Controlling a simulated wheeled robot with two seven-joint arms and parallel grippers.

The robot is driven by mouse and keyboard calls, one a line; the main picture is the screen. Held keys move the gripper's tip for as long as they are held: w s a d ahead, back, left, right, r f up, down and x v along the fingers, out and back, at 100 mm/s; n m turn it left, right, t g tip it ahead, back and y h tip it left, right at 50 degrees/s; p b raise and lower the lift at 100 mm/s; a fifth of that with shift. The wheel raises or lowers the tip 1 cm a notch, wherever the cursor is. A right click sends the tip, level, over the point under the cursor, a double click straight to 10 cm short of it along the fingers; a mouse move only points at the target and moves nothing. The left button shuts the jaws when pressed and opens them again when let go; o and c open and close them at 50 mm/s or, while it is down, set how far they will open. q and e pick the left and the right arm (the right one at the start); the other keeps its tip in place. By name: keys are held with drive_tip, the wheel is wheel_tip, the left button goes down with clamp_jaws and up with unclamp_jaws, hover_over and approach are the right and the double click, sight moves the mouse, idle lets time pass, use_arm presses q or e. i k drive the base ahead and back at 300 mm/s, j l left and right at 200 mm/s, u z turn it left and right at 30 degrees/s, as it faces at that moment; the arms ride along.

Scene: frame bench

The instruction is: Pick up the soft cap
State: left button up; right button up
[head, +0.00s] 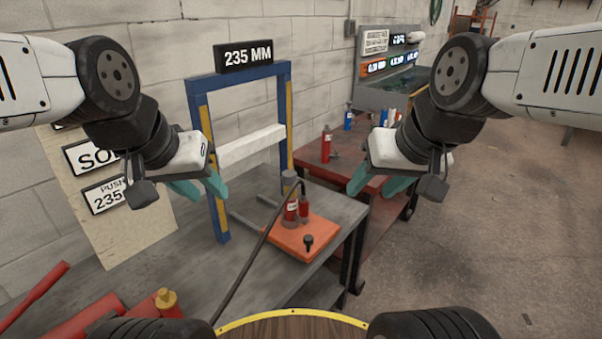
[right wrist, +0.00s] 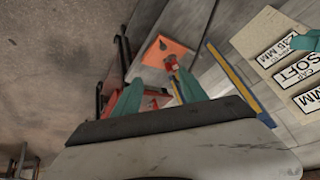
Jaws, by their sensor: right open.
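My left gripper (head: 201,188) is open and empty, raised in front of the signed board and the blue frame. My right gripper (head: 378,184) is open and empty, raised right of the bench; its teal fingers (right wrist: 160,95) stand apart in the right wrist view. No object is clearly identifiable as the soft cap. A small black knob-like piece (head: 308,242) stands on an orange plate (head: 290,244) on the grey bench, apart from both grippers. The plate also shows in the right wrist view (right wrist: 180,55). Red jack-like bodies (head: 291,207) with a grey top stand on the plate.
A blue frame (head: 220,220) with a "235 MM" sign (head: 245,56) rises from the grey bench (head: 330,215). A long dark rod (head: 250,260) slants across the bench. Red tools (head: 90,320) lie front left. A red cart (head: 340,172) with bottles stands behind. Open floor lies right.

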sight(288, 176)
drive_tip(key=i+l+u, duration=0.2)
drive_tip(key=l+u, duration=0.15)
drive_tip(key=u, duration=0.15)
drive_tip(key=i+l+u, duration=0.1)
drive_tip(key=l+u, duration=0.4)
drive_tip(key=j, duration=0.1)
